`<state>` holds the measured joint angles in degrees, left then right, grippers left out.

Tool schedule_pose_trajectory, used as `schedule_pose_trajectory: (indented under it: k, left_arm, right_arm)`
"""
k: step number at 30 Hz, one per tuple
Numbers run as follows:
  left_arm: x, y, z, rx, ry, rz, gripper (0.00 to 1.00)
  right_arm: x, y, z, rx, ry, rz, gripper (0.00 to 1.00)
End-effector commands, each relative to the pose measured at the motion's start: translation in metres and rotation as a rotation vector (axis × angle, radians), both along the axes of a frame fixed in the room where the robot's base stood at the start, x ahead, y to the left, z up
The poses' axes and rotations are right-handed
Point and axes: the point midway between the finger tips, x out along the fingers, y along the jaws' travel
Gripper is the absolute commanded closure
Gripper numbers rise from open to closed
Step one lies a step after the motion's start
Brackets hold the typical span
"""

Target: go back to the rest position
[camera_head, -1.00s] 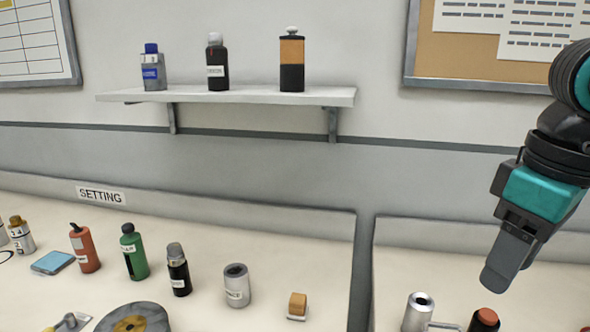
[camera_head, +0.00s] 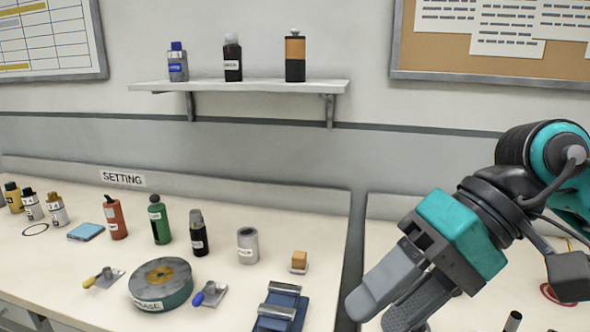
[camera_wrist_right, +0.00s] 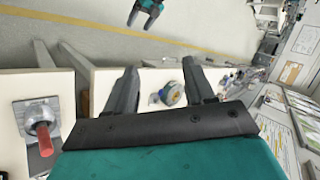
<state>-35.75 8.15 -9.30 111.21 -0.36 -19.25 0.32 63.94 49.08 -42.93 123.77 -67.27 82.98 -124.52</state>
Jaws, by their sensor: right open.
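My right gripper (camera_head: 378,312) comes in from the right in the head view, over the front of the bench near the gap between its two sections. Its jaws are open and nothing is between them. In the right wrist view its two dark fingers (camera_wrist_right: 160,70) stand apart, with bench and floor beyond them. A teal and black gripper, which looks like my left one (camera_wrist_right: 146,12), shows small at the top of the right wrist view, away from the bench. My left arm is outside the head view.
The bench (camera_head: 290,215) holds several bottles, a round grey container (camera_head: 160,284), a grey cylinder (camera_head: 247,245), an orange block (camera_head: 299,260) and a blue device (camera_head: 281,307) left of my right gripper. A wall shelf (camera_head: 240,87) holds three bottles. A red-handled fixture (camera_wrist_right: 42,132) shows in the wrist view.

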Motion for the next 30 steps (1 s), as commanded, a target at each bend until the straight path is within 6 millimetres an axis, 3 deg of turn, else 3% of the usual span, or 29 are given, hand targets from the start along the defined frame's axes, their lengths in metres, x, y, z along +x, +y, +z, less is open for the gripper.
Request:
schedule_pose_trajectory:
  k: [1,4,7,10,14,17,20,23,24,27,30]
  left_arm:
    - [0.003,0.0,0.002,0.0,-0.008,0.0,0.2]
    - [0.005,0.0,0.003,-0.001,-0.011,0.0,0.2]
    - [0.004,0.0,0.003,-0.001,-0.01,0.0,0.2]
    - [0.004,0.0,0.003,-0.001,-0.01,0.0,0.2]
    - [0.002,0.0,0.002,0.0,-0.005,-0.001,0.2]
    - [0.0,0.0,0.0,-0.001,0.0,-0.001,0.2]
    - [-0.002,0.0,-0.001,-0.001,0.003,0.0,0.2]
    - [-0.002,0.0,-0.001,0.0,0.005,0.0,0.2]
    - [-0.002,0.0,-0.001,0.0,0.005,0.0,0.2]
    - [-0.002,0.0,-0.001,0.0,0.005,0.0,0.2]
    - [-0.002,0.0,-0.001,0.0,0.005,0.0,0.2]
  right_arm:
    - [-0.01,0.022,0.005,0.118,0.113,-0.033,0.46]
    - [-0.023,0.055,0.027,0.351,0.369,-0.122,0.46]
    - [-0.026,0.075,0.056,0.567,0.668,-0.213,0.46]
    - [-0.018,0.08,0.084,0.766,0.998,-0.301,0.46]
    - [0.01,0.068,0.109,1.0,1.468,-0.402,0.46]
    - [0.041,0.047,0.112,1.166,1.848,-0.465,0.46]
    - [0.074,0.019,0.096,1.328,2.237,-0.51,0.46]
    - [0.102,-0.013,0.06,1.496,2.631,-0.528,0.46]
    - [0.111,-0.025,0.041,-1.472,-2.618,0.495,0.46]
    - [0.122,-0.055,-0.017,-1.266,-2.273,0.351,0.46]
    - [0.115,-0.08,-0.085,-1.095,-1.913,0.213,0.46]
